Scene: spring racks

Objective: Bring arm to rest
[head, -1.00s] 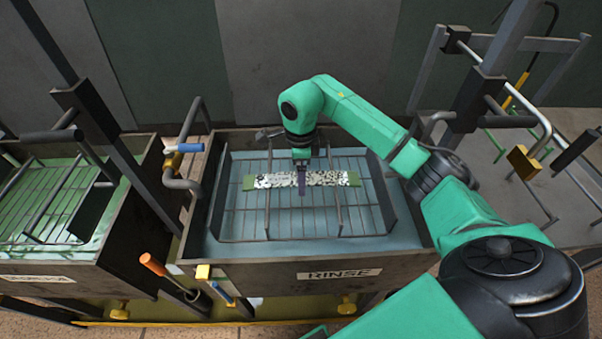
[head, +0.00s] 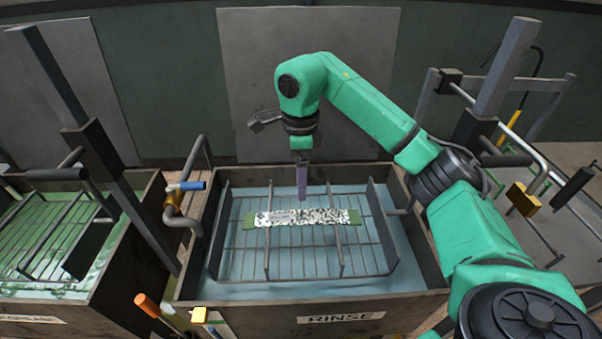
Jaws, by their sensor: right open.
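My right gripper (head: 302,188) points straight down over the rinse tank (head: 245,312). It is open and empty, with its fingers seen edge-on above the far side of a speckled bar (head: 303,217). The bar is black and white with green ends and lies across the wire rack (head: 290,264) in the tank. The gripper tips appear raised clear of the bar. My left gripper is not in view.
A tank of green liquid with a rack (head: 40,240) stands at the left. Dark upright posts (head: 95,150) rise between the tanks and at the right (head: 490,90). A pipe with a blue-handled valve (head: 188,186) is at the rinse tank's left. An orange-handled tool (head: 148,306) stands at the front.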

